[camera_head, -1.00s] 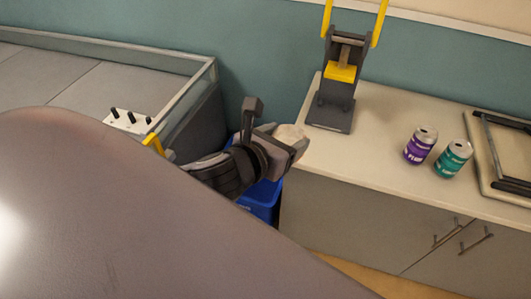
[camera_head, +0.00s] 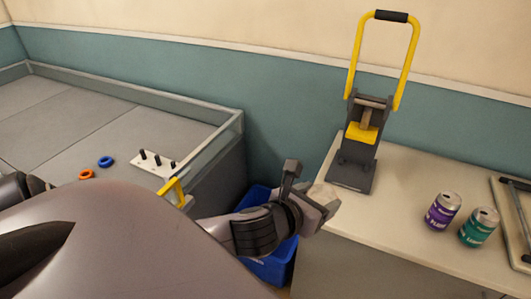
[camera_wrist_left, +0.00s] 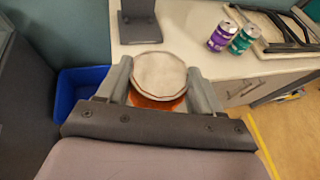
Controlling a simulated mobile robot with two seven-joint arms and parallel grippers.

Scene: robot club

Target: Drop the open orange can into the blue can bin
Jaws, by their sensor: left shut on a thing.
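The orange can (camera_wrist_left: 158,104) is between the fingers of my left gripper (camera_head: 320,203); its pale, open-looking round top faces the wrist camera. In the head view the can is mostly hidden by the gripper, with only a pale bit showing. The blue can bin (camera_head: 268,268) stands on the floor between the grey-walled table and the counter, partly behind my left forearm. It also shows in the left wrist view (camera_wrist_left: 66,92), left of the gripper. The can is above and to the right of the bin, near the counter's left edge. My right gripper does not show.
The counter (camera_head: 400,225) bears a can crusher (camera_head: 360,150) with a yellow handle, a purple can (camera_head: 441,212), a teal can (camera_head: 478,228) and a dark frame (camera_head: 515,215). The grey-walled table (camera_head: 90,120) at left holds a peg board (camera_head: 150,165) and two rings.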

